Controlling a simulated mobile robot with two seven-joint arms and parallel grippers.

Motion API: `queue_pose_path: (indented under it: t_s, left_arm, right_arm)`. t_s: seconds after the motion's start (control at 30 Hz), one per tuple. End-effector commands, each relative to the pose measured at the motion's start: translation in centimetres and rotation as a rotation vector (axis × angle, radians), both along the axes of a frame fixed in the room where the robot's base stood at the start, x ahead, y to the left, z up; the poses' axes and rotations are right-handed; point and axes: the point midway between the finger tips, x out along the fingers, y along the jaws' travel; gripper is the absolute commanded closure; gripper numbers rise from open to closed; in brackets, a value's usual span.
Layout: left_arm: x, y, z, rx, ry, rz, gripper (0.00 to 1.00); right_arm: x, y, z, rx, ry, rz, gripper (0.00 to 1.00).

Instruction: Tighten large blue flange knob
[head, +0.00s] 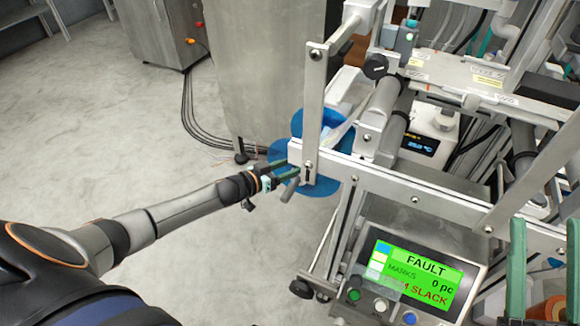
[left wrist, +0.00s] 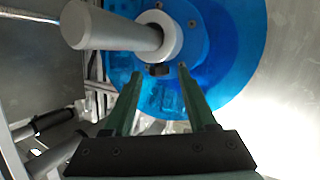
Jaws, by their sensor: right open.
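The large blue flange (head: 318,122) is a translucent blue disc behind the metal frame at the machine's left side. In the left wrist view the blue flange (left wrist: 235,55) fills the upper middle. A light collar with a grey cylindrical handle (left wrist: 115,32) sits at its hub, and a small black knob (left wrist: 159,70) shows at the collar's lower edge. My left gripper (head: 282,171) is at the flange's near side; in the wrist view its green fingertips (left wrist: 160,71) are apart, on either side of the black knob in the picture. Contact cannot be told. My right gripper (head: 545,222) is open at the lower right.
A control panel (head: 412,275) reads FAULT and 0 pc, with part of its text covered. Rollers (head: 385,98) and metal rails (head: 420,200) lie right of the flange. A steel cabinet (head: 255,70) with black cables stands behind. The floor (head: 90,130) at left is clear.

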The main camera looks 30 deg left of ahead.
Motion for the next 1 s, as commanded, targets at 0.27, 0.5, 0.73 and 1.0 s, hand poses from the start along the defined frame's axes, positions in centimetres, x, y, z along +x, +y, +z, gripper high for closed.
queue_pose_path:
  t_s: [0.27, 0.5, 0.73, 1.0]
  left_arm:
    - [-0.1, -0.1, 0.0, -0.001, 0.001, -0.001, 0.38]
    - [-1.2, 0.4, 0.3, 0.000, 0.003, 0.000, 0.38]
    - [-3.5, 1.3, 1.0, -0.001, 0.003, 0.000, 0.38]
    - [-6.6, 2.4, 1.9, 0.000, 0.004, 0.000, 0.38]
  right_arm:
    - [0.0, 0.0, 0.1, -0.001, -0.001, 0.000, 0.50]
    - [1.6, -0.3, -1.9, -0.007, 0.104, -0.021, 0.50]
    - [4.0, -0.8, -6.8, 0.000, 0.339, -0.063, 0.50]
    - [5.2, -1.3, -13.4, -0.002, 0.619, -0.103, 0.50]
